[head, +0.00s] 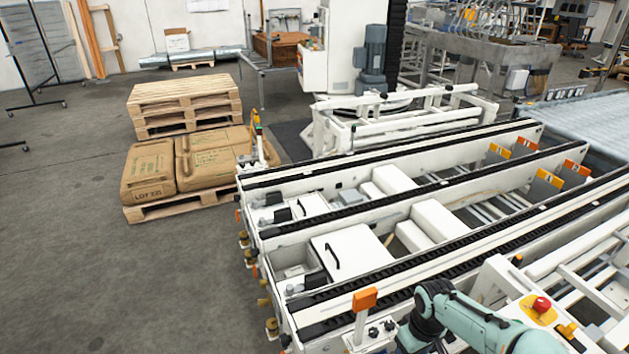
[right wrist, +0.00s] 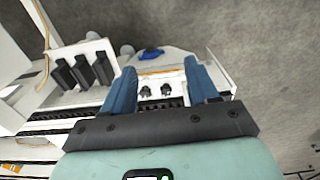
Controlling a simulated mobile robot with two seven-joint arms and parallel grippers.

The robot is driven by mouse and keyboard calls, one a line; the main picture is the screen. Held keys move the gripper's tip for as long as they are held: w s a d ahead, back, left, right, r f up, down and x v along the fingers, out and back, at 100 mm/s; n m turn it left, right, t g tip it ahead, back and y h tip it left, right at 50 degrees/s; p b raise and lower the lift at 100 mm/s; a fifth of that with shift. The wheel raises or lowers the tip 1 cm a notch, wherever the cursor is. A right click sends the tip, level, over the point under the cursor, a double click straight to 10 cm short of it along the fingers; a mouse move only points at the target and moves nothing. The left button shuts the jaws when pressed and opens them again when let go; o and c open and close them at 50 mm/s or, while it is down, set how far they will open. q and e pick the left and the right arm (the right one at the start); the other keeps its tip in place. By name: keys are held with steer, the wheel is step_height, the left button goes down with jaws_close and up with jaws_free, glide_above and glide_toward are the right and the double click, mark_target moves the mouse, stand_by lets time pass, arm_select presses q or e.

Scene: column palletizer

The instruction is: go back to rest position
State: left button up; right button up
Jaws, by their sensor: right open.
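My right gripper (right wrist: 160,68) shows in the right wrist view with its two blue fingers apart and nothing between them. Behind the gap is a white machine part with two small dark knobs (right wrist: 155,91); I cannot tell whether the fingers touch it. In the head view my teal right arm reaches in at the bottom right over the conveyor's near end, and its fingers are not clearly visible. My left gripper is in neither view.
The white conveyor frame (head: 335,248) fills the middle and right. A red button (head: 541,305) and an orange-topped post (head: 364,299) stand near my arm. A pallet with brown sacks (head: 149,172) and stacked empty pallets (head: 185,93) stand left.

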steer(key=s+a+f+m+y, duration=0.1)
steer(key=s+a+f, duration=0.2)
steer(key=f, duration=0.5)
steer(key=s+a+f+m+y, duration=0.1)
steer(key=s+a+f, duration=0.15)
steer(key=f, duration=0.65)
steer(key=s+a+f+m+y, duration=0.1)
steer(key=s+a+f+m, duration=0.15)
steer(key=s+f, duration=0.5)
steer(key=s+a+f+m+y, duration=0.1)
steer(key=s+f+m, duration=0.3)
steer(key=s, duration=0.7)
arm_select(q)
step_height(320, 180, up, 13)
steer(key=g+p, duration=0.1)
steer(key=p, duration=1.3)
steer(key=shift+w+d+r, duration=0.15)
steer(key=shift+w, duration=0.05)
arm_select(e)
step_height(320, 180, up, 13)
steer(key=s+g, duration=0.1)
steer(key=shift+s+a+h, duration=0.3)
steer(key=shift+a, duration=0.05)
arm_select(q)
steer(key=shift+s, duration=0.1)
arm_select(e)
steer(key=shift+s+r, duration=0.1)
